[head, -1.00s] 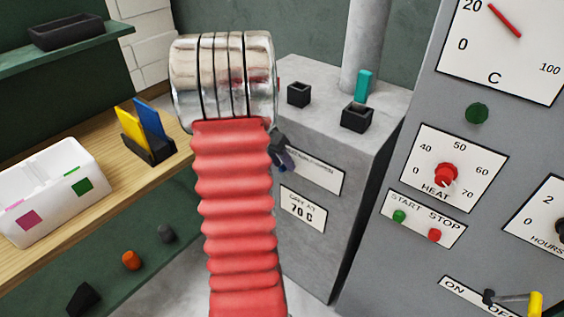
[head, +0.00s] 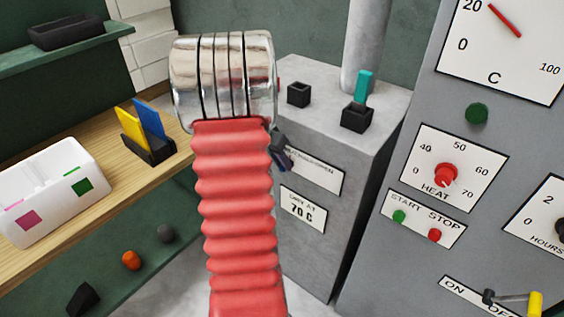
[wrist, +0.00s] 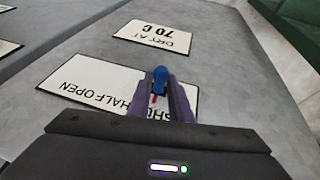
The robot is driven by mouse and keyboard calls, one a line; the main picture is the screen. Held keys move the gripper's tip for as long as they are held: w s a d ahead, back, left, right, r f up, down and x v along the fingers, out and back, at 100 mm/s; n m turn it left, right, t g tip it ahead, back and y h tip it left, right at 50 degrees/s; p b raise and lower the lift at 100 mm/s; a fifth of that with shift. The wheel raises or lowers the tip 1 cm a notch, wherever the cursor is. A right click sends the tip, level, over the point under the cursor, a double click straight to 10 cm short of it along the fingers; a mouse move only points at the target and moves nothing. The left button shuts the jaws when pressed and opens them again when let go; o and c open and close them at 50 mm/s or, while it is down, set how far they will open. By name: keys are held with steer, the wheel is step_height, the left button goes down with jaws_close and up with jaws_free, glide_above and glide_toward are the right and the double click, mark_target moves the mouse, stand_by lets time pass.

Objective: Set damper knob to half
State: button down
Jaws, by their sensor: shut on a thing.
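The damper knob is blue (wrist: 160,77) and sits against a white plate (wrist: 75,85) lettered SHUT, HALF and OPEN, upside down in the wrist view. My gripper (wrist: 163,92) is shut on the knob, with one dark finger on each side. A small red mark (wrist: 153,99) shows between the fingers. The fingers cover part of the plate near SHUT and HALF, so I cannot tell the exact setting. In the head view my gripper (head: 282,153) is at the left end of the same plate (head: 318,173), on a grey cabinet. My arm hides the knob there.
A plate reading DRY AT 70 C (head: 303,209) is below. On the cabinet top are two black sockets (head: 299,94) (head: 357,118), with a teal piece (head: 363,87) at the right one. A control panel (head: 385,230) stands right, a wooden bench (head: 120,203) left.

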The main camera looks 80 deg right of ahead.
steer(key=s, duration=0.2)
steer(key=s+a, duration=0.2)
steer(key=s, duration=0.1)
steer(key=shift+s+a, duration=0.2)
steer(key=shift+s, duration=0.1)
steer(key=c, duration=1.6)
jaws_free()
steer(key=shift+w+r, duration=0.1)
steer(key=shift+r, duration=0.05)
steer(key=v, duration=1.3)
steer(key=shift+a+r, duration=0.2)
